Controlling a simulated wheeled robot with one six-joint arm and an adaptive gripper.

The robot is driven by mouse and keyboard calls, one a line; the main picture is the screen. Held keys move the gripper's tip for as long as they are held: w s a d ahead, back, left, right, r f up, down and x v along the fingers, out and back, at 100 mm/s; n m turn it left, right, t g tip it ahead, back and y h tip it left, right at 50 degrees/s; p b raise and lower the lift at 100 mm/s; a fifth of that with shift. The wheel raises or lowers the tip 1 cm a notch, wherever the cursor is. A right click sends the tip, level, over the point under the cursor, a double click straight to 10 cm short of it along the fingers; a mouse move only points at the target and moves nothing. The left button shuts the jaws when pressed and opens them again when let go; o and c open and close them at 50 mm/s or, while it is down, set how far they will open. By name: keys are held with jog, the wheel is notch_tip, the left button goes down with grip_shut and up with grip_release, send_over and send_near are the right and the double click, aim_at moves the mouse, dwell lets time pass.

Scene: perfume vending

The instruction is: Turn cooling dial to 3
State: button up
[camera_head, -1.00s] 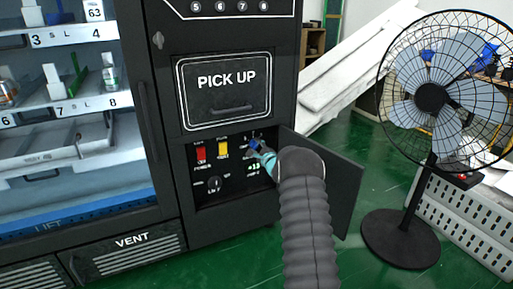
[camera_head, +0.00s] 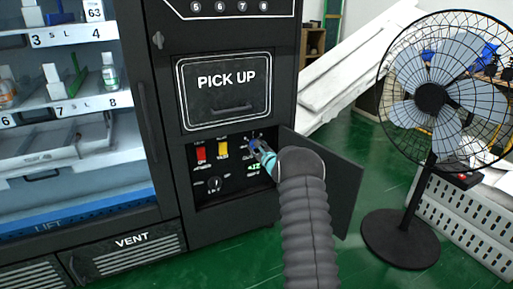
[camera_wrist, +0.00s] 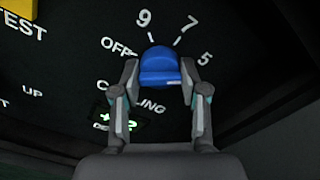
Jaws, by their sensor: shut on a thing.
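The blue cooling dial (camera_wrist: 160,64) sits on a black control panel with the label COOLING below it. In the wrist view, OFF is printed to its left, 9 and 7 above it and 5 at its upper right. No 3 shows in this view, and I cannot tell which mark the dial points at. My gripper (camera_wrist: 160,78) is shut on the dial, one finger on each side. In the head view, the dial (camera_head: 253,145) is partly hidden by my gripper (camera_head: 263,154).
A green-lit display (camera_wrist: 121,121) is partly covered by my left finger. A red switch (camera_head: 201,153), a yellow TEST switch (camera_head: 222,148) and a black knob (camera_head: 213,184) share the panel. The open compartment door (camera_head: 335,185) stands close to the right of my arm. A fan (camera_head: 430,100) stands further right.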

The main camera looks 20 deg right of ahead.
jog(key=o, duration=1.1)
jog(key=shift+d, duration=0.15)
jog(key=shift+o, duration=0.2)
jog(key=shift+s, duration=0.1)
jog(key=s, duration=1.1)
jog(key=shift+s, duration=0.4)
jog(key=shift+d, duration=0.1)
